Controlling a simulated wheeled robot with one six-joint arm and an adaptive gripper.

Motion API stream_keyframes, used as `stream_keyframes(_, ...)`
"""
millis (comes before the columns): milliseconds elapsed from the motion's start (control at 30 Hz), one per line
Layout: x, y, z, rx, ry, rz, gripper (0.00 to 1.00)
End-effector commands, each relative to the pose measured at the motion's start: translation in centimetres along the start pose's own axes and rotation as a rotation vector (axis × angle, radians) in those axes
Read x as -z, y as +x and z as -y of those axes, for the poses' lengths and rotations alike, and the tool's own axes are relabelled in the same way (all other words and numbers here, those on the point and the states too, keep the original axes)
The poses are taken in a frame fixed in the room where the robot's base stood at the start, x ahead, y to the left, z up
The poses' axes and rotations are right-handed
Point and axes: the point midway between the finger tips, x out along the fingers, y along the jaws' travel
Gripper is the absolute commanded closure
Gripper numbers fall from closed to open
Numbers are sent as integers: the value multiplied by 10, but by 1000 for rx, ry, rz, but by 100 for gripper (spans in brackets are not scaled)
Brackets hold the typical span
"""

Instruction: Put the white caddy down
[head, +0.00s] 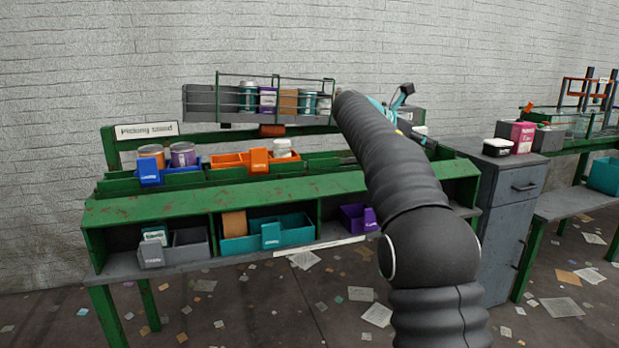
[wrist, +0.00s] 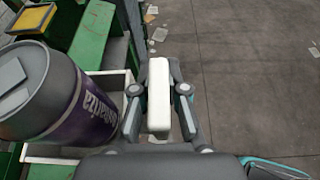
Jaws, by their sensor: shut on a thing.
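The white caddy shows in the wrist view as pale walls (wrist: 55,153) at the left, around a purple and grey can (wrist: 75,110) that looks tilted in this view. A white bar (wrist: 158,95), apparently the caddy's handle, is between the fingers of my gripper (wrist: 158,88), which is shut on it. In the head view my gripper (head: 403,95) is above the right end of the green picking stand (head: 130,208), partly behind my arm. My arm hides most of the caddy there, and I cannot tell what is under it.
A grey drawer cabinet (head: 510,190) stands right of the stand, with a black tub (head: 497,147) and a pink box (head: 522,136) on top. A blue bin (head: 150,172) and an orange bin (head: 258,160) sit on the stand. Papers litter the open floor (wrist: 240,80).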

Motion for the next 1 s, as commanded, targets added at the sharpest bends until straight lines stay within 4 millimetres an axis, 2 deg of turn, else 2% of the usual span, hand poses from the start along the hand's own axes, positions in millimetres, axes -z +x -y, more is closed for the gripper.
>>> stream_keyframes(267, 14, 0, 5, -29, -11, -1, 100)
stream_keyframes(467, 41, 1, 12, -80, -35, -1, 100)
stream_keyframes(767, 108, 2, 25, -208, -90, -2, 100)
stream_keyframes(1000, 175, 3, 38, -342, -145, -2, 100)
